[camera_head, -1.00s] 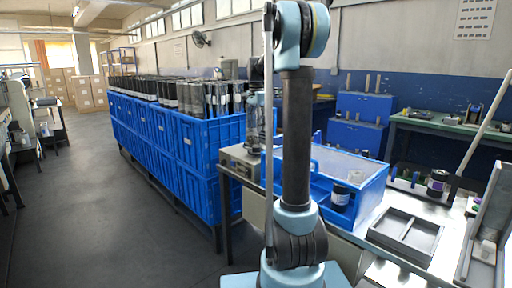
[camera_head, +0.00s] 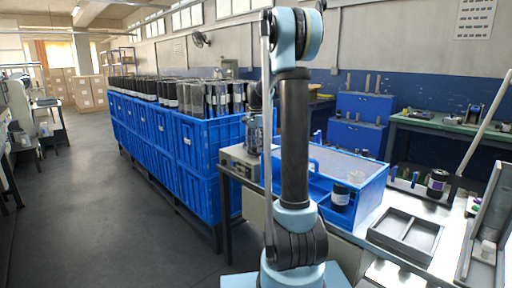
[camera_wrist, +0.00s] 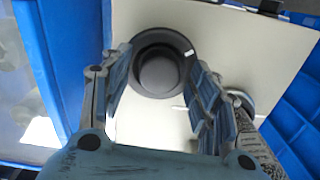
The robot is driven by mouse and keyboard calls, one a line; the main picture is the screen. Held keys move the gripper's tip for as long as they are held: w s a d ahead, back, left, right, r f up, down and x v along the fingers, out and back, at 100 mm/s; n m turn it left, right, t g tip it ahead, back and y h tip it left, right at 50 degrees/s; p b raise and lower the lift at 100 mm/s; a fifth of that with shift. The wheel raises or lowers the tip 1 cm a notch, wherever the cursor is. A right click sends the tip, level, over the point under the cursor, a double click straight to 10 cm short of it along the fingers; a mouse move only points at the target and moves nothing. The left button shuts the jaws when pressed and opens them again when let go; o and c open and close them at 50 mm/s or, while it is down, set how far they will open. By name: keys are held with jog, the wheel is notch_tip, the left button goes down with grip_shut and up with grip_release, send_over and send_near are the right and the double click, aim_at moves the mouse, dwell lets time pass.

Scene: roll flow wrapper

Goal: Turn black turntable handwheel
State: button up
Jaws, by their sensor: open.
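In the wrist view a round black handwheel (camera_wrist: 161,74) with a raised hub and a small white mark on its rim faces the camera over a pale surface. My gripper (camera_wrist: 158,59) is open, with one finger to the left of the wheel and one to the right. I cannot tell whether either finger touches it. In the head view my arm stands in front of the bench, and neither my gripper nor the handwheel can be made out there.
Blue walls (camera_wrist: 70,45) flank the pale surface (camera_wrist: 255,40) in the wrist view. A metallic round part (camera_wrist: 243,100) lies by the right finger. In the head view, a blue bin (camera_head: 355,205) and a grey tray (camera_head: 405,235) stand on the bench. Blue crates (camera_head: 190,145) stand left.

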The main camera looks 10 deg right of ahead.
jog(key=c, duration=1.1)
jog(key=shift+n, duration=0.3)
jog(key=n, duration=0.4)
jog(key=shift+n, duration=0.3)
jog(key=n, duration=0.4)
jog(key=shift+n, duration=0.3)
jog(key=n, duration=0.5)
jog(key=shift+w, duration=0.1)
jog(key=shift+n, duration=2.4)
